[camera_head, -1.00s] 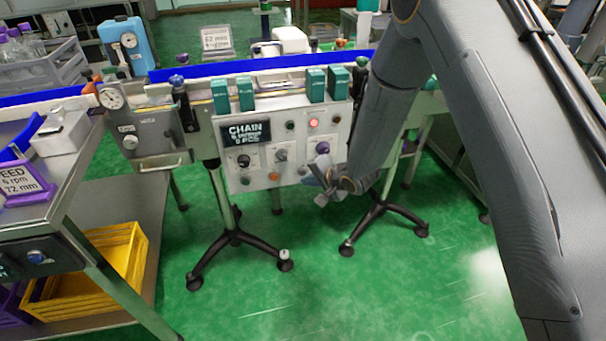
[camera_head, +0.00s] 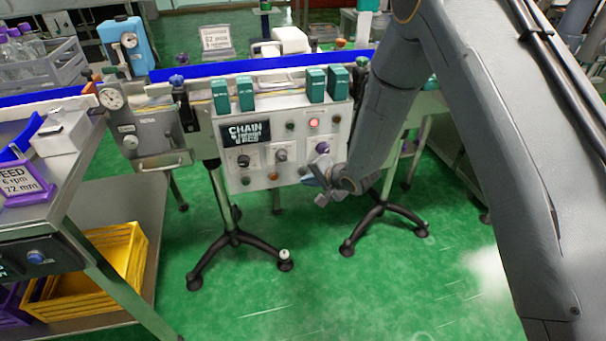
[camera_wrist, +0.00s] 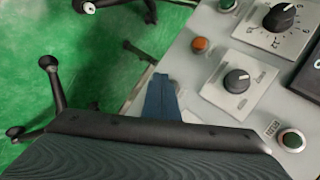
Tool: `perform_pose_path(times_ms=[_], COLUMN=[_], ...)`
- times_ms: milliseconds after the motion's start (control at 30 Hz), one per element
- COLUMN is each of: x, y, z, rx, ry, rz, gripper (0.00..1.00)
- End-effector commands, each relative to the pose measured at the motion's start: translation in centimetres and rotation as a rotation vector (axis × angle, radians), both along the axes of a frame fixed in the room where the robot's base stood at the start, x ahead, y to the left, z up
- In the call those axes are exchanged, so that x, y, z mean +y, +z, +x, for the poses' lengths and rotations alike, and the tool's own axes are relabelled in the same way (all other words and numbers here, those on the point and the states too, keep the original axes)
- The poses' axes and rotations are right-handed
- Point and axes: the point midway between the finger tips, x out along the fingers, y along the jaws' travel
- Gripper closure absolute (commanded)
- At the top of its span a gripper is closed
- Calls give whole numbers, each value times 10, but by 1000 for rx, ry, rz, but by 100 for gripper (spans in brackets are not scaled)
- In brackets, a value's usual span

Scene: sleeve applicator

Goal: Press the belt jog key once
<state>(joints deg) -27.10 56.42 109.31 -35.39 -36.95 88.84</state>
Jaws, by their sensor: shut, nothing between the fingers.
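The grey control panel (camera_head: 262,188) hangs below the conveyor and carries a black display reading CHAIN (camera_head: 247,133), knobs and several small buttons. Which one is the belt jog key I cannot read. My gripper (camera_head: 314,172) is at the panel's lower right, its fingers shut and empty; contact cannot be told. In the wrist view the blue-grey fingers (camera_wrist: 162,98) lie at the panel's edge. An orange button (camera_wrist: 200,45), a green button (camera_wrist: 228,5), another green button (camera_wrist: 292,140) and a black dial (camera_wrist: 236,81) show there. Whatever lies behind the fingers is hidden.
A purple knob (camera_head: 322,148) and a lit red lamp (camera_head: 314,124) are close above my gripper. Teal blocks (camera_head: 316,85) stand along the panel's top. A grey box with a gauge (camera_head: 150,133) is at its left. Green floor lies open in front.

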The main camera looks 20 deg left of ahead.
Motion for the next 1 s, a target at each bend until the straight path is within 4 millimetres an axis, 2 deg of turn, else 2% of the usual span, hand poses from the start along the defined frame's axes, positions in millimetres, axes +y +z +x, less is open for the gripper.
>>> perform_pose_path(times_ms=[1000], x=[5], y=[0], z=[9], rx=[0], ry=[0], rz=[0], gripper=[100])
